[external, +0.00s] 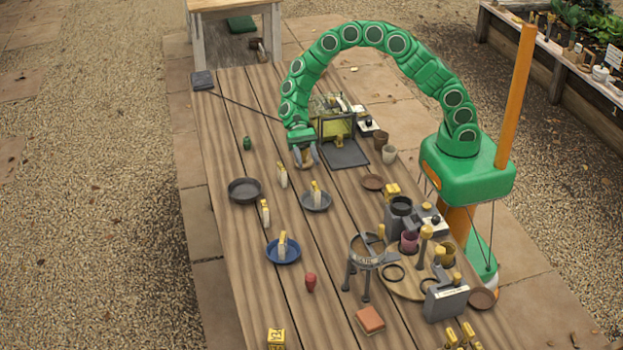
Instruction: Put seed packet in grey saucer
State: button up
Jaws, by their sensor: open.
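My gripper (306,160) is open and points down over the table, left of the dark flat mat. A small brown thing shows between its fingers; I cannot tell what it is or whether the fingers touch it. A grey saucer (324,206) lies in front of the gripper, with a small pale, yellow-topped item (316,190) standing in it. Similar pale, yellow-topped items stand on the boards (283,177), near the blue saucer (265,213) and in that saucer (282,243). They are too small for me to tell which, if any, is a seed packet.
A dark round dish (244,196) is left of the grey saucer, and a blue saucer (295,255) is in front. A wire basket (335,125) stands behind the mat (345,155). Pots, a ring stand (365,258) and tools crowd the right side. The left boards are mostly clear.

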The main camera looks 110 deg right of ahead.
jog(key=s+a+r+n+g+h, duration=0.25)
jog(key=s+a+r+n, duration=0.2)
jog(key=s+r, duration=0.3)
jog(key=s+a+r+n+g+h, duration=0.1)
jog(key=s+a+r+n+h, duration=0.35)
jog(key=s, duration=0.45)
jog(key=s+d+r+n+h, duration=0.2)
jog(key=s+n, duration=0.1)
jog(key=s, duration=0.5)
jog(key=s+d+r+n+t+h, duration=0.1)
jog(key=s+d+r+n+h, duration=0.1)
jog(key=s, duration=0.6)
jog(key=s+d+r+n+h, duration=0.2)
jog(key=s+d+n, duration=0.2)
jog(key=s, duration=0.4)
jog(key=shift+s+t, duration=0.25)
jog(key=shift+t, duration=0.1)
